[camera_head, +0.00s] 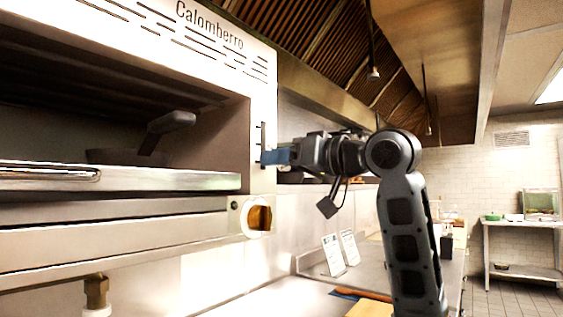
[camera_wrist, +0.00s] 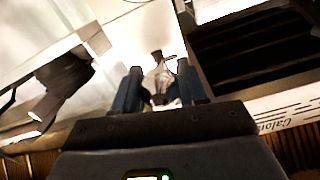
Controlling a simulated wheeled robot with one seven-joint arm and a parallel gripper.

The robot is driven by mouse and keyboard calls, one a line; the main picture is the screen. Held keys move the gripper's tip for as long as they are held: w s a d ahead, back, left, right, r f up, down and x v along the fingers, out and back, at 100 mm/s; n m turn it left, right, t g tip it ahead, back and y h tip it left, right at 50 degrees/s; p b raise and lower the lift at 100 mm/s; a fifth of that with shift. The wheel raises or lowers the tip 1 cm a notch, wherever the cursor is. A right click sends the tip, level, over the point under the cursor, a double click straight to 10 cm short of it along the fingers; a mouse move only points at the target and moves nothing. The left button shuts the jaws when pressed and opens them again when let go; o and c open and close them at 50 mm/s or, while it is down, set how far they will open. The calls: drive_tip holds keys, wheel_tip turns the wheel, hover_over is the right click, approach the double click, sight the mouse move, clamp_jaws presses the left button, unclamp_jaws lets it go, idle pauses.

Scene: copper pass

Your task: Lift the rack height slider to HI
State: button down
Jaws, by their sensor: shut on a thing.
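The rack height slider's slot (camera_head: 262,134) runs upright on the front panel of the white Calomberro oven (camera_head: 262,90), right of its open mouth. My gripper (camera_head: 274,157) reaches it from the right, its blue fingertips against the lower part of the slot. In the wrist view, my gripper's two fingers (camera_wrist: 160,88) stand on either side of the small pale slider knob (camera_wrist: 160,74) and are shut on it. The knob is hidden by the fingers in the head view. I cannot read any HI mark beside the slot.
A pan with a dark handle (camera_head: 172,122) sits inside the oven. A steel counter (camera_head: 285,300) with two cards (camera_head: 334,255) lies beneath my arm. A slatted hood (camera_head: 300,40) hangs overhead.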

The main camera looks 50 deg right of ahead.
wheel_tip(320, 180, up, 8)
drive_tip(key=p, duration=0.6)
drive_tip(key=c, duration=0.7)
unclamp_jaws()
drive_tip(key=shift+f, duration=0.1)
drive_tip(key=shift+o, duration=0.4)
drive_tip(key=shift+f, duration=0.1)
drive_tip(key=shift+s, duration=0.2)
drive_tip(key=s+b, duration=0.1)
drive_tip(key=s, duration=0.6)
drive_tip(key=shift+s+d+b, duration=0.15)
drive_tip(key=shift+s+b, duration=0.1)
drive_tip(key=shift+b, duration=0.1)
